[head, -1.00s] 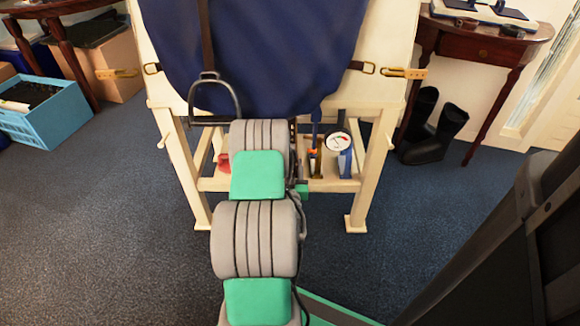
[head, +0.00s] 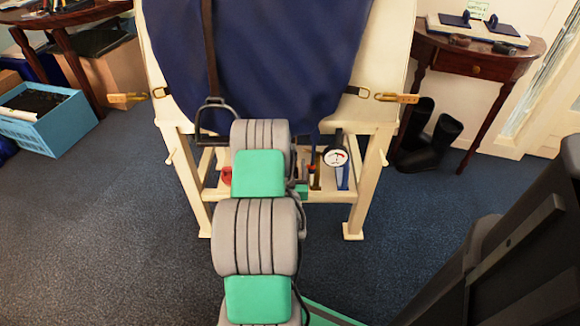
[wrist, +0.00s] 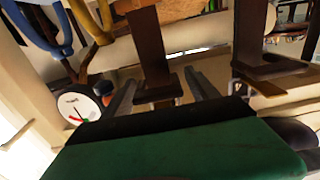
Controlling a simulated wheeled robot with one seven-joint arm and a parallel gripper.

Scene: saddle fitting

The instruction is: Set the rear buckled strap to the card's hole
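A blue cloth (head: 260,60) hangs over a cream wooden stand. I cannot tell which is the rear one. A small card (head: 477,9) stands on the right table, its writing too small to read. My gripper is hidden behind my arm in the head view. In the wrist view my gripper (wrist: 163,90) has its fingers apart, with a dark brown strap (wrist: 149,45) showing between and beyond them; contact cannot be told.
A stirrup (head: 213,118) hangs at the stand's left front. A round dial gauge (head: 335,157) and tools are by the stand's lower shelf. Black boots (head: 432,145) stand right, a blue crate (head: 45,115) left. The carpet (head: 120,230) is clear on the left.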

